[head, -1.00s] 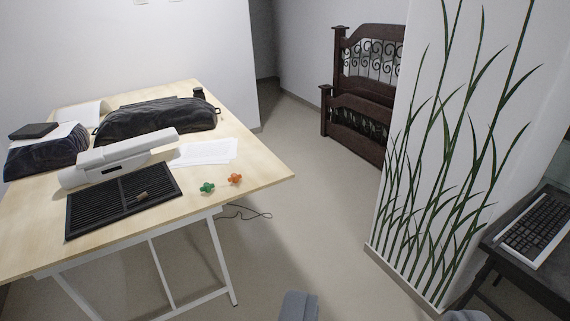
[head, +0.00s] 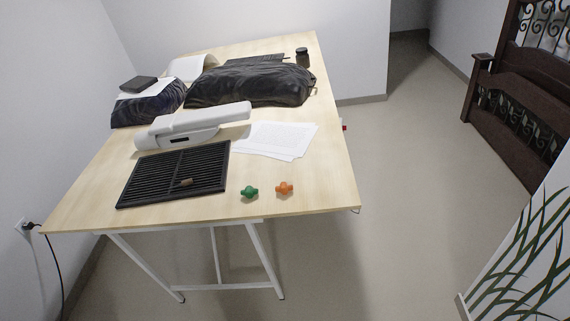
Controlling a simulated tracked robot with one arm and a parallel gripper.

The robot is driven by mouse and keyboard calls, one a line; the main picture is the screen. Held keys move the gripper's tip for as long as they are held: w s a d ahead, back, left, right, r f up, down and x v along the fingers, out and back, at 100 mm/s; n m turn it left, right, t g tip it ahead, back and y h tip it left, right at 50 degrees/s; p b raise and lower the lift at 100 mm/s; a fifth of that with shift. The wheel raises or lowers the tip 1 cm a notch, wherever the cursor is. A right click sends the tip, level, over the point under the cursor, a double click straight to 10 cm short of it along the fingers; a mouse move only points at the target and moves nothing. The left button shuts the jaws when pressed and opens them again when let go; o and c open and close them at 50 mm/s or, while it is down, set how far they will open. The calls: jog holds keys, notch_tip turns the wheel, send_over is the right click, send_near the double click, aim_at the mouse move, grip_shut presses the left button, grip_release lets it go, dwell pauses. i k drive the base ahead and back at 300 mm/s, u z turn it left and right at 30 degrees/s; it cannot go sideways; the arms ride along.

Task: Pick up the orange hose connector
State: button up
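The orange hose connector (head: 284,188) lies on the light wooden table (head: 335,170), close to its front edge and right corner. A similar green connector (head: 249,192) lies just left of it, apart from it. Nothing covers the orange connector. My gripper does not show in the head view now.
Left of the connectors lies a black slatted mat (head: 140,185) with a small brown piece (head: 186,182) on it. Behind are a white device (head: 190,125), papers (head: 275,139) and black bags (head: 250,85). Floor right of the table (head: 420,190) is clear; a dark wooden bed frame (head: 515,105) stands beyond.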

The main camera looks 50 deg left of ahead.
aim_at(284, 188)
jog(key=u, duration=0.4)
jog(key=i, duration=0.95)
jog(key=u, duration=0.6)
